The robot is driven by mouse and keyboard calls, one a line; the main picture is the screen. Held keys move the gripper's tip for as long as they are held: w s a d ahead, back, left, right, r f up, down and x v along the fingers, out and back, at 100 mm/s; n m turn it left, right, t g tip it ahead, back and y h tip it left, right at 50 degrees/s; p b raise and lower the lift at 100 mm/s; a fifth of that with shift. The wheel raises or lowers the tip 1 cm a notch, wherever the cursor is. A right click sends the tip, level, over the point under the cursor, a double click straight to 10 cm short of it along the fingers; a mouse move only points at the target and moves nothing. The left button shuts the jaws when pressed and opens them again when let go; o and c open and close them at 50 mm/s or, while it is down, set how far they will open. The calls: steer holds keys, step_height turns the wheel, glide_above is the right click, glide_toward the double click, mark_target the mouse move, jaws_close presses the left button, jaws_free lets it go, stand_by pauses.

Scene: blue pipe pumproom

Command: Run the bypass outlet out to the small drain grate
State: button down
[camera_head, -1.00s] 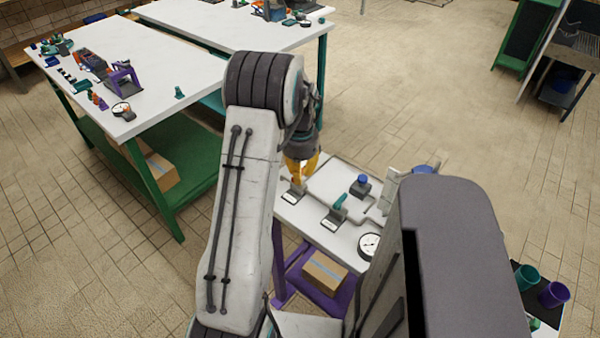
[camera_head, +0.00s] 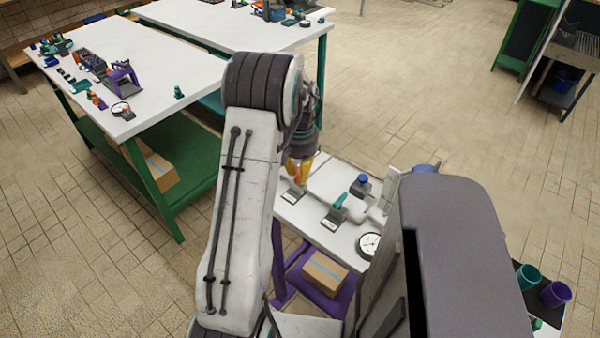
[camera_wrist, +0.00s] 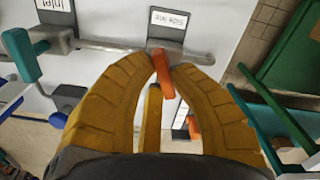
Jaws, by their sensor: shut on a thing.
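My gripper (camera_head: 299,171) reaches down to the far left part of the white pipe bench (camera_head: 322,236). In the wrist view its yellow fingers (camera_wrist: 168,68) are closed around an orange valve handle (camera_wrist: 162,76). The handle sits on a grey pipe, beside a plate with an upside-down label (camera_wrist: 168,20) that I cannot read surely. A teal valve handle (camera_wrist: 22,55) stands to the left, beside a plate labelled Inlet (camera_wrist: 55,5). The teal handle also shows in the head view (camera_head: 340,201). I cannot make out a bypass outlet or drain grate by name.
A blue knob (camera_head: 361,180) and a round gauge (camera_head: 368,244) stand on the pipe bench. A cardboard box (camera_head: 325,273) lies on its purple shelf. A green-framed table (camera_head: 150,75) with many small parts stands at the left. The tiled floor at upper right is open.

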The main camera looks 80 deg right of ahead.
mark_target(299, 171)
steer(key=n, duration=0.6)
steer(key=shift+d, duration=0.1)
steer(key=n, duration=0.7)
steer(key=shift+w+d+b, duration=0.1)
steer(key=shift+w+b, duration=0.05)
steer(key=shift+b, duration=0.2)
steer(key=c, duration=1.1)
jaws_free()
steer(key=shift+c, duration=0.2)
step_height(299, 171, up, 12)
